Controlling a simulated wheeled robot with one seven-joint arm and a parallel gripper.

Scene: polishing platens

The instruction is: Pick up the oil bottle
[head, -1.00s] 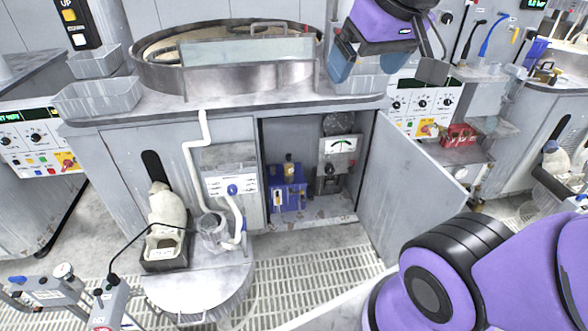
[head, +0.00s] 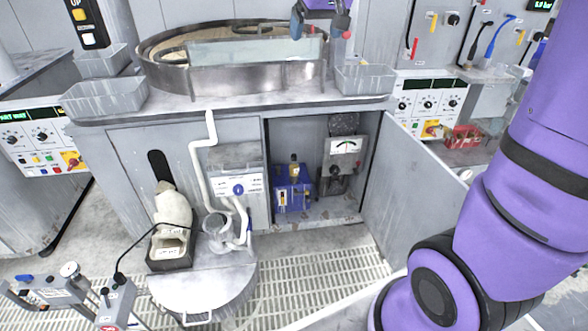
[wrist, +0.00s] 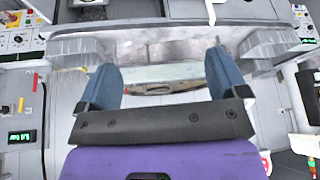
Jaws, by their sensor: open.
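A small bottle-like thing (head: 294,167), dark with a yellowish part, shows in the head view at the top of a blue box (head: 292,192) inside the open cabinet. It may be the oil bottle; it is too small to tell. My gripper (head: 320,30) is at the top of the head view, over the right part of the round platen basin, high above and apart from the cabinet. In the wrist view my gripper (wrist: 166,76) has its two blue fingers wide apart, with nothing held between them. The bottle-like thing is not seen in the wrist view.
The cabinet door (head: 412,190) stands open to the right. The basin (head: 235,70) and a grey tray (head: 363,79) sit on the counter above. A gauge unit (head: 343,160) is beside the blue box. A lidded drum (head: 205,288) and pipes stand left of the opening.

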